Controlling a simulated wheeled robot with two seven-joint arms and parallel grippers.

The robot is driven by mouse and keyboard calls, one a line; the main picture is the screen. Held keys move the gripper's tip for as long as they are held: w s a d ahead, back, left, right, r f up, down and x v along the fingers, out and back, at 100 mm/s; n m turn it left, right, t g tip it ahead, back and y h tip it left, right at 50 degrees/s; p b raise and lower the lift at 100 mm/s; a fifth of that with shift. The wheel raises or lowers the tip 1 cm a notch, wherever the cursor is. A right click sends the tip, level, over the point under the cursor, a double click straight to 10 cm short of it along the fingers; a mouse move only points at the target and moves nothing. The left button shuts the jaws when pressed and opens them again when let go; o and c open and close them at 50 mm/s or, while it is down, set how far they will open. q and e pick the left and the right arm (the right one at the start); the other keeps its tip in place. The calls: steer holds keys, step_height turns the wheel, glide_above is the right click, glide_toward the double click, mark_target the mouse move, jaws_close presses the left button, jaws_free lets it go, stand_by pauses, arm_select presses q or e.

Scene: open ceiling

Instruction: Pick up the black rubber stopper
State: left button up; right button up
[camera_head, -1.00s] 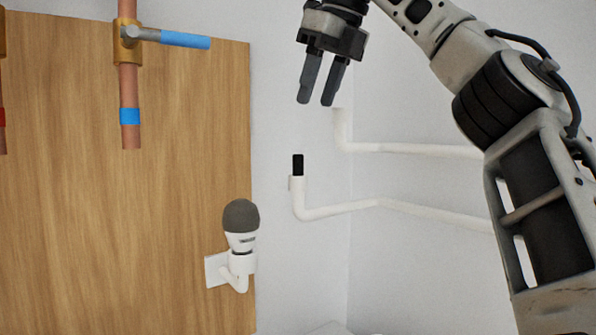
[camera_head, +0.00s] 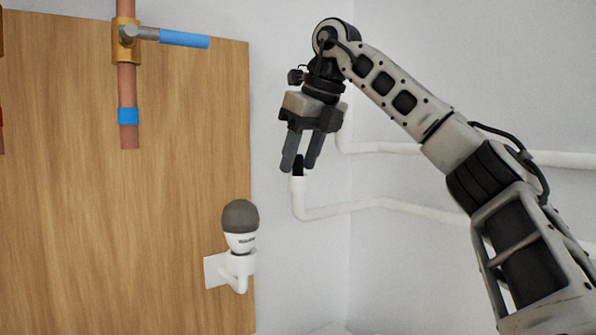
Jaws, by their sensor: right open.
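The black rubber stopper (camera_head: 298,168) sits upright in the top end of a white pipe, right of the wooden board. My right gripper (camera_head: 300,169) points down over it. Its two fingers are apart, with the stopper showing between their tips. I cannot tell whether the fingers touch it. The stopper's upper part is partly hidden by the gripper. My left gripper is not in view.
White pipes (camera_head: 375,205) run along the wall to the right, behind my right arm. A grey-topped white bulb (camera_head: 240,222) stands lower left of the stopper. Copper pipe (camera_head: 129,90) with a blue-handled valve (camera_head: 184,40) is on the wooden board (camera_head: 190,140).

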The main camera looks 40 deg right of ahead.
steer(key=shift+f, duration=0.15)
jaws_close()
steer(key=shift+r, duration=0.45)
step_height(320, 180, up, 2)
steer(key=shift+a+r, duration=0.1)
steer(key=shift+a, duration=0.05)
steer(key=s+a+r, duration=0.8)
steer(key=a+r, duration=0.2)
steer(key=a, duration=0.1)
steer(key=shift+s, duration=0.35)
